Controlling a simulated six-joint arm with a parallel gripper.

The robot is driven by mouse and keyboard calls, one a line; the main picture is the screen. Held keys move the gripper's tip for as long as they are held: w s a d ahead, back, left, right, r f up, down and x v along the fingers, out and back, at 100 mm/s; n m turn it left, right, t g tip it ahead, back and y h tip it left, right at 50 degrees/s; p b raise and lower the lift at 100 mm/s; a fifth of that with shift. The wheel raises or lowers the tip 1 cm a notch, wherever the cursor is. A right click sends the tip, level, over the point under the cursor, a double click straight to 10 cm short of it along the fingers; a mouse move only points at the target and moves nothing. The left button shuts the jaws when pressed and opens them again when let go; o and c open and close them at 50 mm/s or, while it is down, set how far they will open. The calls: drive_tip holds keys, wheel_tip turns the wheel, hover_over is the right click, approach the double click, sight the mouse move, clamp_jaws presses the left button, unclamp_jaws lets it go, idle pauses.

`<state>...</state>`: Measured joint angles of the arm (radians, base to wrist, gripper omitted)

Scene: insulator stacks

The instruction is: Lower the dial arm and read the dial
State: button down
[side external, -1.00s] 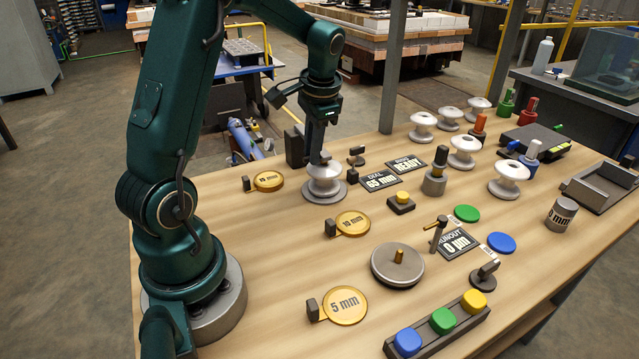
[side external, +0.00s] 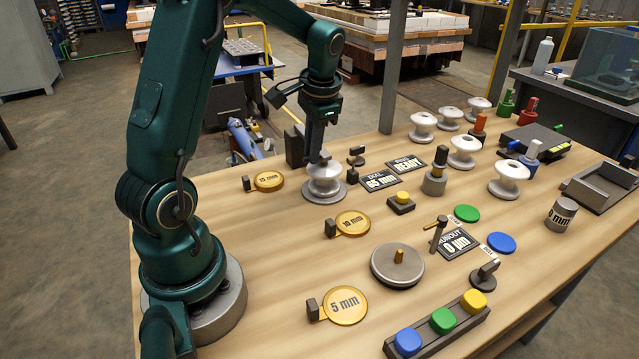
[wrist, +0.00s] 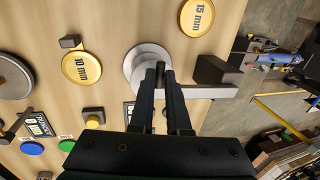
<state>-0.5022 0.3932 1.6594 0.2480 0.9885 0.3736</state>
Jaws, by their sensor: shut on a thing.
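My gripper (side external: 319,157) points down over a white insulator (side external: 325,176), which sits on a round grey plate (side external: 338,194). In the wrist view its fingertips (wrist: 161,68) are closed together on a small dark piece above the plate. A grey bar, apparently the dial arm (wrist: 212,92), runs from beside the fingers toward a dark post (wrist: 213,70); this post (side external: 295,147) also shows behind the gripper in the side view. The fingers hide the bar's inner end and the exact grip. The dial display (side external: 381,181) reads 65 mm.
A second display (side external: 407,165) reads READY. Gold discs (side external: 352,223) marked in mm lie in front, with a grey turntable (side external: 398,265) nearby. A yellow button (side external: 402,198) and several insulators (side external: 463,153) stand to the right.

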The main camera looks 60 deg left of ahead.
idle(0.6)
drive_tip(key=shift+a+r, duration=0.2)
drive_tip(key=shift+r, duration=0.3)
drive_tip(key=shift+a+r, duration=0.2)
drive_tip(key=shift+r, duration=0.25)
drive_tip(key=c, duration=0.9)
unclamp_jaws()
drive_tip(key=shift+d, duration=0.1)
drive_tip(key=shift+v, duration=2.55)
